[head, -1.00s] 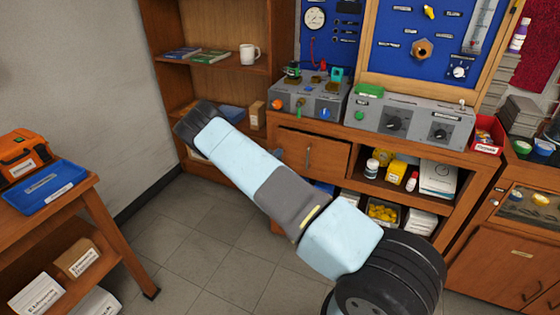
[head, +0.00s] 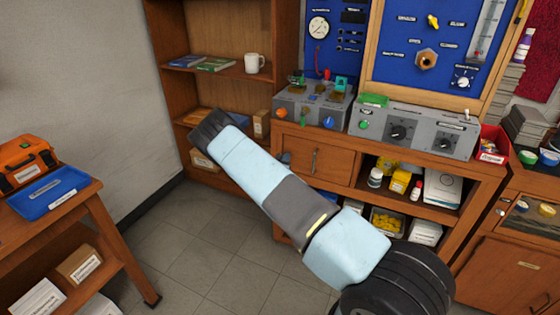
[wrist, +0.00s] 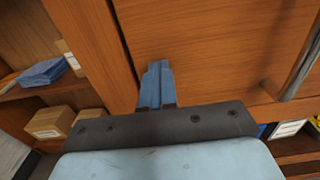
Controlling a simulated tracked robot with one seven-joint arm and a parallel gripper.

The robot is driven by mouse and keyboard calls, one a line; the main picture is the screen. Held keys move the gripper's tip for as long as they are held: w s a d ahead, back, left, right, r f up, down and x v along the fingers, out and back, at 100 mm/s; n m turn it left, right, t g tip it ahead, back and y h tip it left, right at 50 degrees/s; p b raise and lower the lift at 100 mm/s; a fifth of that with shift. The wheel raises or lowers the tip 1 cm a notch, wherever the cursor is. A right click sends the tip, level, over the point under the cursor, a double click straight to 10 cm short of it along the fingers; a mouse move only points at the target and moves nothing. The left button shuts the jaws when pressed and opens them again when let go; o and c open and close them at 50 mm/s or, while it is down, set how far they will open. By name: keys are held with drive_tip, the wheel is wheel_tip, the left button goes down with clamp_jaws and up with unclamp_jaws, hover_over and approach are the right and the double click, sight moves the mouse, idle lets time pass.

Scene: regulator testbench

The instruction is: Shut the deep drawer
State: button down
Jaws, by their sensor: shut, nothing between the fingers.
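A wooden drawer front (head: 331,163) with an upright metal bar handle (head: 313,161) sits at the left of the bench, under the grey control boxes; I take it for the deep drawer. It looks about flush with the bench, but I cannot tell whether a small gap is left. In the wrist view the front (wrist: 210,50) fills the top, with its handle (wrist: 300,65) at right. My gripper (wrist: 156,80) is shut and empty, close before the front's left part; contact cannot be told. In the head view my arm crosses in front and the fingers are not clear.
A bookcase (head: 205,70) with a mug (head: 255,63) and books stands left of the bench. Open shelves with bottles and boxes (head: 399,181) lie right of the drawer. A side table (head: 85,215) stands at left. Grey floor (head: 210,240) is clear between.

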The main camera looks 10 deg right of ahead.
drive_tip(key=v, duration=1.4)
drive_tip(key=s+d+r+m+g, duration=0.4)
drive_tip(key=s+r+m, duration=0.15)
drive_tip(key=r, duration=0.45)
drive_tip(key=s+d+r+m+g, duration=0.45)
drive_tip(key=r+m, duration=0.25)
drive_tip(key=r, duration=0.2)
drive_tip(key=s+d+r+m+g, duration=0.4)
drive_tip(key=s+r+m, duration=0.2)
drive_tip(key=r, duration=0.4)
drive_tip(key=s+a+r+m+t+y, duration=0.1)
drive_tip(key=s+a+r+m+y, duration=0.1)
drive_tip(key=s+r, duration=0.4)
drive_tip(key=s+a+r+m+t+y, duration=0.1)
drive_tip(key=s+a+r+m+y, duration=0.2)
drive_tip(key=s, duration=1.1)
drive_tip(key=s+a+r+m+t+y, duration=0.2)
drive_tip(key=s+r+m+y, duration=0.3)
drive_tip(key=s+r, duration=0.4)
drive_tip(key=shift+s+a+r+y, duration=0.2)
drive_tip(key=shift+s+y, duration=0.3)
drive_tip(key=shift+s, duration=0.6)
